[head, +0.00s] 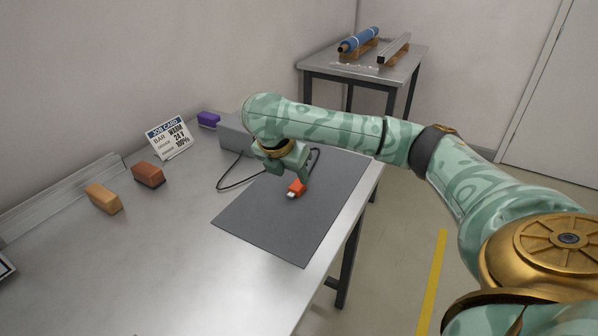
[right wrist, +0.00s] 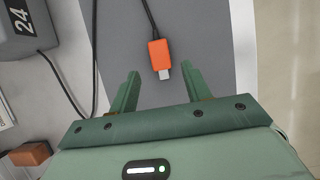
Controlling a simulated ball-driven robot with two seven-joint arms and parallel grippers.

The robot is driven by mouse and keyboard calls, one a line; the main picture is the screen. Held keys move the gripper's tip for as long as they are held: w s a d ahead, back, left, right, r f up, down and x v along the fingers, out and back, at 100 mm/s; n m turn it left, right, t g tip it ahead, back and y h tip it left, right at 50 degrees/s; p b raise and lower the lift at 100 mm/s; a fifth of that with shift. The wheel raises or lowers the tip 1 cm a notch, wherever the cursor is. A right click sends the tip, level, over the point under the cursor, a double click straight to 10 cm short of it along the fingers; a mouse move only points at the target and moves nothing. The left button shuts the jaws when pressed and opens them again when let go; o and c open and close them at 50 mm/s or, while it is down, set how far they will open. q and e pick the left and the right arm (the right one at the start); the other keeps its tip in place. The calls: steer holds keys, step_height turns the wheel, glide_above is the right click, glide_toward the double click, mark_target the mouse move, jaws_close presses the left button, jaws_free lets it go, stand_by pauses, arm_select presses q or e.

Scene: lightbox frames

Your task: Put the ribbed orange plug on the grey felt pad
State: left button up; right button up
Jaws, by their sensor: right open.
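The orange plug (head: 296,188) with a pale metal tip lies on the dark grey pad (head: 270,222) in the head view. It also shows in the right wrist view (right wrist: 159,54), with its black cable running up the picture from its far end. Ribs on it are too small to make out. My right gripper (head: 289,180) is open above the pad by the plug. In the right wrist view its two fingers (right wrist: 157,86) stand apart, with the plug's tip just ahead of the gap between them. The plug appears free of both fingers. My left gripper is not in view.
A grey box (head: 235,135) with a cable stands behind the pad. A job card (head: 168,138), a purple block (head: 208,119), a brown block (head: 148,174) and a tan block (head: 103,198) stand farther left. The table's front middle is clear.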

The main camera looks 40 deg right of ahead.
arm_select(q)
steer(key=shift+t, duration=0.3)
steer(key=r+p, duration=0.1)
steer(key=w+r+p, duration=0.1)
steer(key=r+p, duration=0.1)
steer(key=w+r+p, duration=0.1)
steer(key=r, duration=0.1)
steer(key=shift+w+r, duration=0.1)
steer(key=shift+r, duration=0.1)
arm_select(e)
steer(key=v, duration=0.7)
